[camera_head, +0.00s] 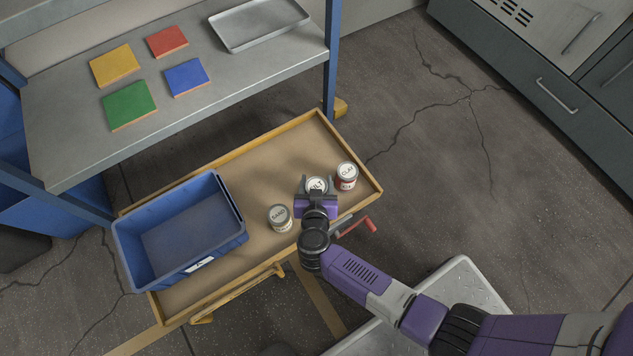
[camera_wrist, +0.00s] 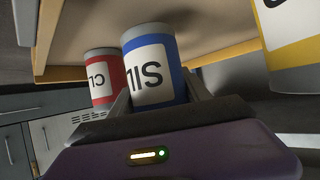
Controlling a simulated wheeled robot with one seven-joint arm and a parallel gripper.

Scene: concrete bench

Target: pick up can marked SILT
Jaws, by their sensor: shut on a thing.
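The can marked SILT (camera_head: 317,184) stands in a wooden tray-like bench top, its label partly hidden by my gripper in the head view. In the wrist view the blue can with a white label (camera_wrist: 152,68) sits between the two fingers. My gripper (camera_head: 316,192) is shut on it, with a finger on each side. I cannot tell whether the can touches the surface or is slightly raised.
A red can marked CLAY (camera_head: 346,176) stands close to the right, and a can marked SAND (camera_head: 279,218) to the left; it shows yellow in the wrist view (camera_wrist: 292,45). A blue crate (camera_head: 243,228) fills the bench's left end. A shelf (camera_head: 235,85) stands behind.

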